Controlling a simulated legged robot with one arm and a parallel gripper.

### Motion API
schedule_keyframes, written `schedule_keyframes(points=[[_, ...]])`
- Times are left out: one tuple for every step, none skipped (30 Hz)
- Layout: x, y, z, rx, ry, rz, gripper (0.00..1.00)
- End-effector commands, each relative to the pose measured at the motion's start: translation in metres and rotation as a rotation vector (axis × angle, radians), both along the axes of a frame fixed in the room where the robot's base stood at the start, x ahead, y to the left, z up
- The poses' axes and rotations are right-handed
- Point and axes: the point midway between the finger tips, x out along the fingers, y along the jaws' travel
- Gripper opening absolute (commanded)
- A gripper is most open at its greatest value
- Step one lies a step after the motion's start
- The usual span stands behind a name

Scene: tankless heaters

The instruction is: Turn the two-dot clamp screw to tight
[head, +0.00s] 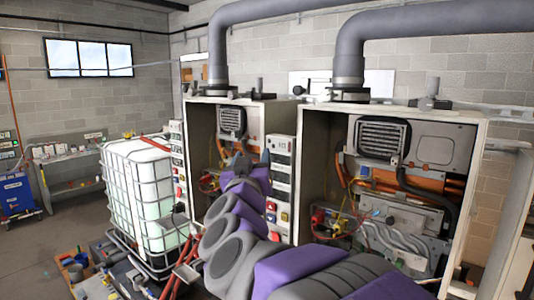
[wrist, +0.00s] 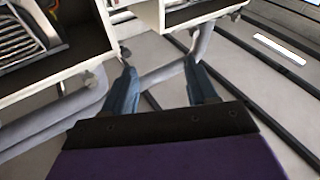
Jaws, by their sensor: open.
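Two grey flue pipes, a left one (head: 222,45) and a right one (head: 349,60), come down into the tops of two open heater cabinets. Dark clamp-like collars sit at their feet, a left collar (head: 219,90) and a right collar (head: 349,94). Dot marks are too small to make out, so I cannot tell which clamp screw is the two-dot one. My gripper (wrist: 161,72) is open and empty in the wrist view, its blue-grey fingers apart, with a grey pipe seen beyond them. In the head view my arm reaches toward the left cabinet and hides part of it.
The left cabinet (head: 200,140) and right cabinet (head: 477,160) hold orange pipes and wiring. A caged white tank (head: 140,190) stands left. Loose items cover the low front left area. The floor (head: 40,245) at far left is largely clear.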

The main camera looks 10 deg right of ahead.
Motion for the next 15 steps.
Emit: schedule_keyframes(points=[[0.0, 0.005, -0.01, 0.001, 0.018, 0.033, 0.58], [-0.001, 0.008, -0.014, 0.004, 0.028, 0.052, 0.58], [-0.001, 0.012, -0.02, 0.007, 0.043, 0.078, 0.58], [-0.001, 0.015, -0.024, 0.009, 0.054, 0.095, 0.58], [-0.001, 0.018, -0.028, 0.011, 0.063, 0.11, 0.58], [-0.002, 0.021, -0.032, 0.013, 0.076, 0.128, 0.58], [-0.002, 0.023, -0.036, 0.016, 0.085, 0.142, 0.58], [-0.003, 0.026, -0.04, 0.018, 0.097, 0.157, 0.58], [-0.003, 0.029, -0.045, 0.019, 0.109, 0.174, 0.58], [-0.003, 0.031, -0.048, 0.021, 0.117, 0.185, 0.58], [-0.004, 0.032, -0.051, 0.023, 0.124, 0.194, 0.58], [-0.004, 0.034, -0.054, 0.025, 0.133, 0.205, 0.58], [-0.004, 0.036, -0.056, 0.026, 0.14, 0.213, 0.58], [-0.005, 0.037, -0.059, 0.027, 0.146, 0.22, 0.58], [-0.005, 0.039, -0.061, 0.028, 0.153, 0.228, 0.58]])
